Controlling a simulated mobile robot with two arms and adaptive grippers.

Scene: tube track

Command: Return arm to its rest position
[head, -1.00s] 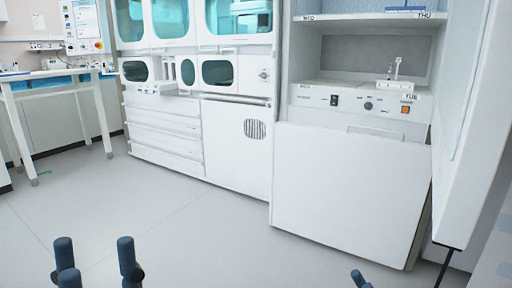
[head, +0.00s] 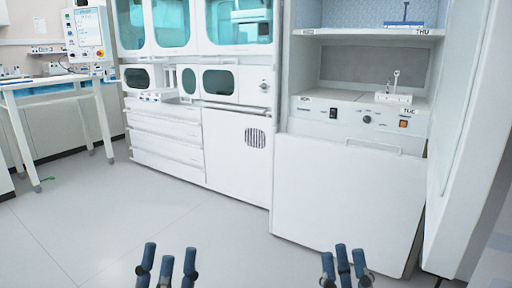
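My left gripper (head: 168,255) shows at the bottom of the head view, left of centre. Its blue-grey fingers point up and stand apart, with nothing between them. My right gripper (head: 344,255) is at the bottom right of centre, in front of the white cabinet's lower panel in the picture. Its fingers also stand apart and hold nothing. The rest of both arms is out of view.
A white machine with teal windows and drawers (head: 168,137) stands at the back. To its right is a white cabinet (head: 345,200) with a control panel and shelves. A white-legged table (head: 22,130) stands at the left.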

